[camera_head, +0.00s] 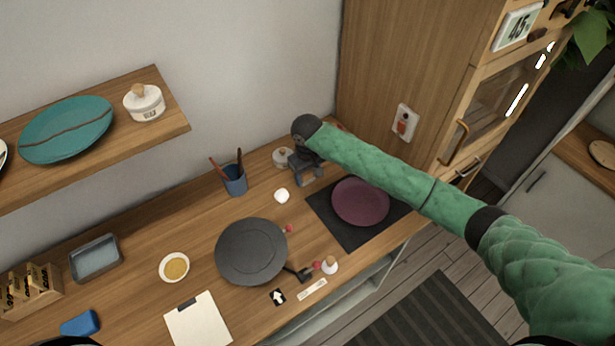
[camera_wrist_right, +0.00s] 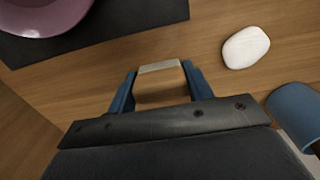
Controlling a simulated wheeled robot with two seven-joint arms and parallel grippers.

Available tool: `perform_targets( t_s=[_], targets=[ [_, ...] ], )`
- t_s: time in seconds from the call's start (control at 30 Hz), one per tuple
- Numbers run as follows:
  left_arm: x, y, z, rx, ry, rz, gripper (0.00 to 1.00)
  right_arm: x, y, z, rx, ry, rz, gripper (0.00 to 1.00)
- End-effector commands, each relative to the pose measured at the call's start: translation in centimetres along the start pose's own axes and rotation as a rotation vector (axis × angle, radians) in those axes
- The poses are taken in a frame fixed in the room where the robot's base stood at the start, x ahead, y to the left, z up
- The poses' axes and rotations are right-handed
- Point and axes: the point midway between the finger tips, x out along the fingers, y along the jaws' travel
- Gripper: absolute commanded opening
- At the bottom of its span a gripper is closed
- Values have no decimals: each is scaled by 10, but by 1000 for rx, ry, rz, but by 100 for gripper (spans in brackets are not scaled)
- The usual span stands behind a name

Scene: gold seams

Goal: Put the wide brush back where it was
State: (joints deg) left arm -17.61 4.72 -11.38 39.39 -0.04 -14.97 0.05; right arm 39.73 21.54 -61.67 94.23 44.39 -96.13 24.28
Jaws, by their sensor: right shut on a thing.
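My right gripper (camera_head: 308,180) is over the back of the table, between the blue cup and the plum plate. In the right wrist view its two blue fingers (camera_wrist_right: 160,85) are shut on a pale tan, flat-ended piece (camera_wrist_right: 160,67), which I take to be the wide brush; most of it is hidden. In the head view the brush cannot be made out. The blue cup (camera_head: 235,181) stands left of the gripper with a red-handled and a dark-handled tool in it. The cup also shows at the right of the wrist view (camera_wrist_right: 292,117). My left gripper is not in view.
A white stone-like piece (camera_head: 281,196) lies between cup and gripper. A lidded white pot (camera_head: 282,156) stands behind. The plum plate (camera_head: 360,202) sits on a dark mat (camera_head: 338,233). A dark round plate (camera_head: 251,252) lies in front. A shelf (camera_head: 165,100) overhangs the left.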

Motion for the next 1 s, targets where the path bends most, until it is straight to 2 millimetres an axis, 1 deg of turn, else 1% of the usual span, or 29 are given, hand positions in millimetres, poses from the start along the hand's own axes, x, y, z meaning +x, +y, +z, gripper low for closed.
perform_targets(
  t_s=[0.23, 0.27, 0.3, 0.37, 0.63, 0.73, 0.87, 1.0],
  targets=[
    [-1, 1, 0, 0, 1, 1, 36, 2, 0, 0, 1, -1, 0, 32],
    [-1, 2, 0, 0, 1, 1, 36, 3, 0, 0, 1, -1, 0, 52],
    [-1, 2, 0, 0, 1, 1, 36, 2, 0, 0, 0, -1, 0, 60],
    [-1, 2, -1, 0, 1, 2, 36, 2, 0, 0, 0, -1, 0, 72],
    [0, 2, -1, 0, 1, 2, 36, 2, 0, 0, 0, 0, 0, 72],
    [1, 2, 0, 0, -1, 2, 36, -1, 0, 0, 0, 1, 0, 72],
    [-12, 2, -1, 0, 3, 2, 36, -12, 0, 0, 0, 0, 0, 72],
    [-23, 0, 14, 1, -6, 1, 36, -28, 0, 0, 0, 0, -1, 72]
  ],
)
